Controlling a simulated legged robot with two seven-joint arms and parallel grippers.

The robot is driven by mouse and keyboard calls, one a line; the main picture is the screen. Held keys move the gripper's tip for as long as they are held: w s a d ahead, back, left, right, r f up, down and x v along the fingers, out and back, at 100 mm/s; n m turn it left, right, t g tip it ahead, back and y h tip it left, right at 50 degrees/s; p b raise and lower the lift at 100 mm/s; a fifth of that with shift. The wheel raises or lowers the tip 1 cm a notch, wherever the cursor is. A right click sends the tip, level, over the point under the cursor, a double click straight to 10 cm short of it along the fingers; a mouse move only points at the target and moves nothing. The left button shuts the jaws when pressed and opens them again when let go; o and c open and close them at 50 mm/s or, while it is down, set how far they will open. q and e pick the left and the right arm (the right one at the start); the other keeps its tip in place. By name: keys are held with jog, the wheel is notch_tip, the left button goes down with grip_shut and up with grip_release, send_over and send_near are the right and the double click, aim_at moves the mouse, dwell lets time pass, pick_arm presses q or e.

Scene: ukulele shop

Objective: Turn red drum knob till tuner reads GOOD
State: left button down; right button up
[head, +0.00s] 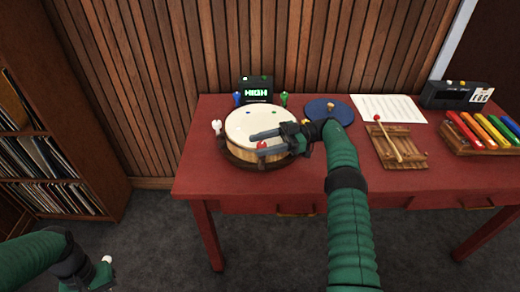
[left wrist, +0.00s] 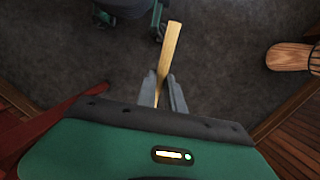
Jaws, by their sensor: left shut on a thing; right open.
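The drum (head: 245,122) with a pale head stands on the red table. Its red knob (head: 262,146) is at the front rim, a white knob (head: 216,127) at the left, a blue knob (head: 237,99) and a green knob (head: 284,99) at the back. The tuner (head: 256,90) behind it reads HIGH in green. My right gripper (head: 256,145) is open, reaching in from the right, its fingers on either side of the red knob; contact is unclear. My left gripper (left wrist: 163,90) is shut on a wooden stick (left wrist: 171,50), low at the left, away from the table.
Right of the drum on the red table (head: 230,186) are a blue round pad (head: 328,109), a white sheet (head: 388,108), a wooden block with a mallet (head: 400,158), a black box (head: 455,95) and a coloured xylophone (head: 482,132). A record shelf (head: 60,130) stands left; floor lies between.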

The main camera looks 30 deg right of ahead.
aim_at(262, 143)
pick_arm(q)
jog(key=shift+r+p, duration=0.3)
pick_arm(e)
notch_tip(262, 143, up, 3)
jog(key=shift+w+d, duration=0.1)
jog(key=shift+w, duration=0.05)
pick_arm(q)
jog(key=shift+r, duration=0.15)
pick_arm(e)
jog(key=shift+s+r, duration=0.2)
jog(key=shift+r, duration=0.05)
pick_arm(q)
jog(key=shift+r+p, duration=0.75)
jog(key=shift+p, duration=0.15)
pick_arm(e)
jog(key=s+a+r, duration=0.1)
jog(key=s+a, duration=0.7)
jog(key=s, duration=0.5)
jog(key=shift+s+a, duration=0.15)
jog(key=shift+s, duration=0.1)
